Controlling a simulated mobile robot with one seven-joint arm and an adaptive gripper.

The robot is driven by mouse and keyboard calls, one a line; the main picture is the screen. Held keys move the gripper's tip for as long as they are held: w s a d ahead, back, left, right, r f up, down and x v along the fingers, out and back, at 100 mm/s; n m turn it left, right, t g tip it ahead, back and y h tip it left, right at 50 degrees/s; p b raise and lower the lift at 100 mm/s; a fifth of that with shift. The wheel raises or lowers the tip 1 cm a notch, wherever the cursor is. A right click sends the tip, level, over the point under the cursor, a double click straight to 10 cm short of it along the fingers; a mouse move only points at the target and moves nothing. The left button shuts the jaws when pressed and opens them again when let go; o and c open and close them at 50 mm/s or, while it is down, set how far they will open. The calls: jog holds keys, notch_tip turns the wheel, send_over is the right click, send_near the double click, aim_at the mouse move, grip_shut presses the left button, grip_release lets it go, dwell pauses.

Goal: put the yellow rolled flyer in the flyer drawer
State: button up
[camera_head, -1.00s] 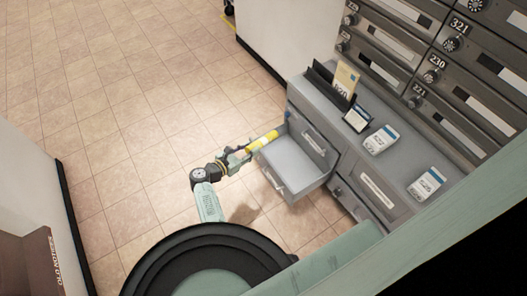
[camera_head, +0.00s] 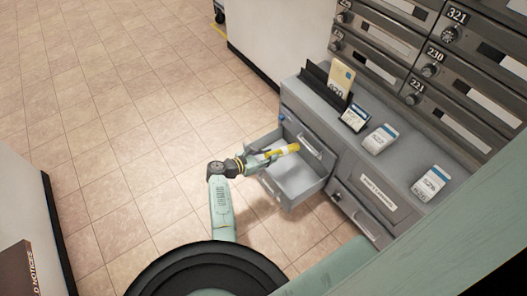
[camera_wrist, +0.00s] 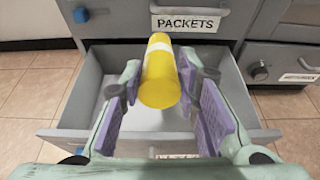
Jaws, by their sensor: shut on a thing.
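The yellow rolled flyer (camera_head: 290,149) has a white band round it. My gripper (camera_head: 268,158) is shut on it and holds it above a pulled-out grey drawer (camera_head: 298,184). In the wrist view the flyer (camera_wrist: 161,84) points away from me between the purple finger pads of my gripper (camera_wrist: 165,108). The open drawer (camera_wrist: 85,104) lies below, with a pale floor and no contents that I can see. Its front label is mostly hidden by my gripper, so I cannot read it.
A shut drawer labelled PACKETS (camera_wrist: 190,22) is above the open one. The cabinet top holds a black holder (camera_head: 323,85) with a yellow card and several white-and-blue items (camera_head: 380,138). Numbered mailboxes (camera_head: 440,70) rise behind. The tiled floor (camera_head: 120,110) at left is clear.

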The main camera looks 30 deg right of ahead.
jog(key=d+f+b, duration=0.3)
jog(key=f+b, duration=0.3)
jog(key=shift+w, duration=0.1)
dwell(0.3)
jog(key=o, duration=1.2)
jog(key=shift+r, duration=0.1)
jog(key=r+p, duration=0.1)
jog(key=p, duration=0.1)
jog(key=a+r+p, duration=0.1)
jog(key=r+p, duration=0.3)
jog(key=shift+a+r, duration=0.2)
jog(key=shift+a, duration=0.2)
jog(key=w+a+r+n+t+y+p, duration=0.2)
jog(key=a+r+n+t+p, duration=0.2)
jog(key=a, duration=0.8)
jog(key=w+a+r+n+t+y+p, duration=0.2)
jog(key=a+r+n+t+p, duration=0.2)
jog(key=a, duration=0.7)
jog(key=shift+w+a+r+n+t+y, duration=0.35)
jog(key=shift+r+n+t, duration=0.9)
jog(key=shift+t, duration=0.95)
